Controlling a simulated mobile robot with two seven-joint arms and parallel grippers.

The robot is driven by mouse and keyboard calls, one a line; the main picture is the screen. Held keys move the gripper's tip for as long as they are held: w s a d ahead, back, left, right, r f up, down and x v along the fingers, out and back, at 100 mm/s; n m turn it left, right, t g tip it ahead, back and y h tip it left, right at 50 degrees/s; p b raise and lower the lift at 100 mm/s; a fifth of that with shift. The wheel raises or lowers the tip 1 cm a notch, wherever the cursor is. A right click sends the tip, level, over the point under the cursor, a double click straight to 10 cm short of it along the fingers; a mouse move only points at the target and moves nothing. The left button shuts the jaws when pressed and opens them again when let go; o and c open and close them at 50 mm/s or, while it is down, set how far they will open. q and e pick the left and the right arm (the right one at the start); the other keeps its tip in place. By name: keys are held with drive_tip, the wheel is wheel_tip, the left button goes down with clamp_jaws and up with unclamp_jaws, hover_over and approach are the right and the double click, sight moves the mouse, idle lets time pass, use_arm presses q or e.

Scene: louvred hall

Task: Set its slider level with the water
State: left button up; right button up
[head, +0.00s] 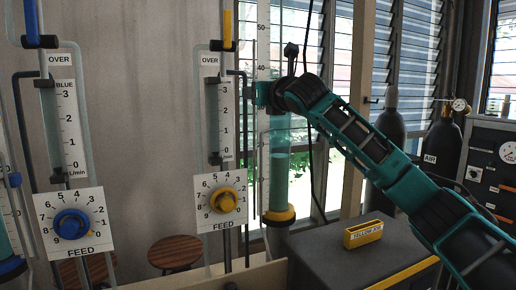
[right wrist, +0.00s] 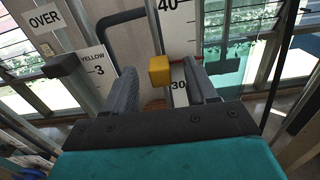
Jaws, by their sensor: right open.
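A clear tube with teal water (head: 279,175) stands on a yellow collar (head: 278,215) in the head view. The water's exact top line is hard to make out. A white scale (head: 263,50) runs up beside it. The yellow slider (right wrist: 159,70) shows in the right wrist view in front of that scale (right wrist: 177,30), between the marks 40 and 30. My right gripper (right wrist: 160,67) is open, its two fingers on either side of the slider with visible gaps. In the head view my right gripper (head: 260,95) is at the scale and covers the slider. My left gripper is out of view.
Left of the tube are a yellow flow scale (head: 212,115) and a yellow feed dial (head: 224,200), with a blue feed dial (head: 72,223) further left. A yellow block (head: 363,234) lies on a dark case (head: 340,262). Gas cylinders (head: 441,140) stand at right.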

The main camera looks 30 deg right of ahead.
drive_tip(key=s, duration=0.6)
drive_tip(key=shift+s+a, duration=0.15)
drive_tip(key=shift+s, duration=0.2)
drive_tip(key=s+b, duration=0.1)
drive_tip(key=s, duration=1.2)
drive_tip(key=shift+a, duration=0.35)
